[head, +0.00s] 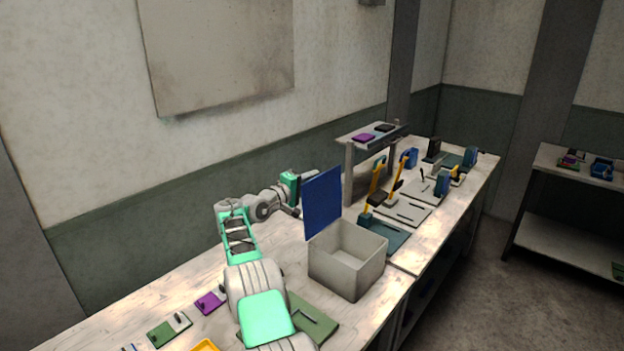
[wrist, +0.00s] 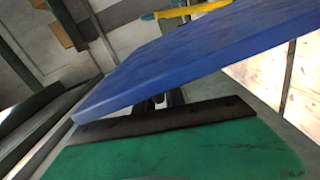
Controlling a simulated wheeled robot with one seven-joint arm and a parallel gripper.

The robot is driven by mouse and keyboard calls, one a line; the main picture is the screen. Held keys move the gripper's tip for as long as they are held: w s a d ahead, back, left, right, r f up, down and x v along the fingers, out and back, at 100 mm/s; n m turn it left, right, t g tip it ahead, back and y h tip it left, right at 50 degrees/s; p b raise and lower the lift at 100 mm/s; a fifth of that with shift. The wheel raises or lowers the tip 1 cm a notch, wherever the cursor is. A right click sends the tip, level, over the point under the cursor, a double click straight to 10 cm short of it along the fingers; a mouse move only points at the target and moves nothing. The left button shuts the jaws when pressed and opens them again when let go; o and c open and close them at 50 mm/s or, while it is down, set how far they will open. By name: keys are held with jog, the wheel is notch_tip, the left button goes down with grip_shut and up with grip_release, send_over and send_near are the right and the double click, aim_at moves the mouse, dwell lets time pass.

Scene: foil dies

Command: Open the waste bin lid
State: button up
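The waste bin is an open-topped pale grey box (head: 348,262) on the near table in the head view. Its blue lid (head: 322,203) stands raised, nearly upright, at the bin's left rear edge, so the empty inside shows. My gripper (head: 303,182) is at the left, back side of the lid, near its upper part; the lid hides its fingertips there. In the wrist view the lid (wrist: 200,55) is a large blue slab slanting close across my gripper (wrist: 160,103). The dark fingers are mostly hidden, so their opening and any contact with the lid are unclear.
Right of the bin are teal and grey plates with yellow-handled tools (head: 395,187) and a small raised shelf (head: 372,135). Left of it lie a green plate (head: 314,320) and small purple (head: 210,302) and green (head: 168,332) pieces. A wall runs behind the table.

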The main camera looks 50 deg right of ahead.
jog(key=o, duration=0.4)
jog(key=shift+f, duration=0.1)
jog(key=shift+a, duration=0.1)
jog(key=a+b, duration=0.3)
jog(key=a, duration=0.4)
jog(key=shift+a, duration=0.3)
